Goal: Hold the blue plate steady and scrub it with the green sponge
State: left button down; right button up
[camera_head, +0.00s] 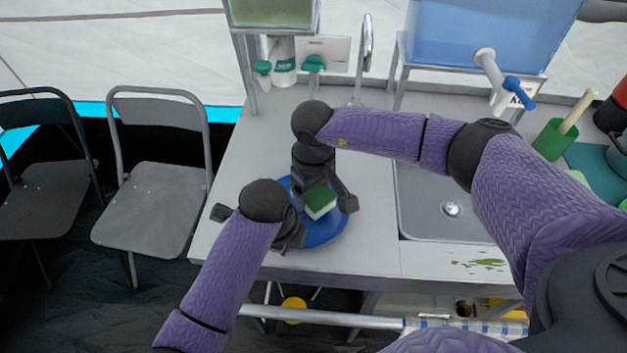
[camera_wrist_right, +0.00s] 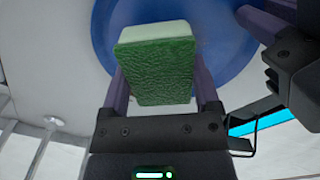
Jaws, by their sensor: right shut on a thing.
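The blue plate (camera_head: 325,231) lies on the counter left of the sink. It also shows in the right wrist view (camera_wrist_right: 228,50). The green sponge (camera_head: 320,202), green on one side and pale on the other, is between the fingers of my right gripper (camera_head: 332,196), over the plate. In the right wrist view the sponge (camera_wrist_right: 157,65) sits between both fingers, its green face toward the camera. I cannot tell if the sponge touches the plate. My left gripper (camera_head: 290,236) is at the plate's left front edge; its fingertips are mostly hidden, and part of it shows in the right wrist view (camera_wrist_right: 285,60).
The sink (camera_head: 440,190) is right of the plate. A blue water tank (camera_head: 485,35) with a tap stands behind it. A green cup (camera_head: 553,140) stands at the right. Bottles (camera_head: 283,62) stand at the back. Folding chairs (camera_head: 152,205) are left of the counter.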

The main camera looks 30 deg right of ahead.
jog(key=shift+f, duration=1.15)
jog(key=shift+w+a+r, duration=0.1)
jog(key=shift+a+r, duration=0.05)
jog(key=shift+a, duration=0.7)
jog(key=shift+w+a, duration=0.2)
jog(key=shift+a, duration=0.8)
jog(key=shift+s+d, duration=0.15)
jog(key=shift+d, duration=0.75)
jog(key=shift+s+d, duration=0.15)
jog(key=shift+d, duration=0.75)
jog(key=shift+r, duration=3.95)
pick_arm(q)
jog(key=c, duration=0.6)
grip_release()
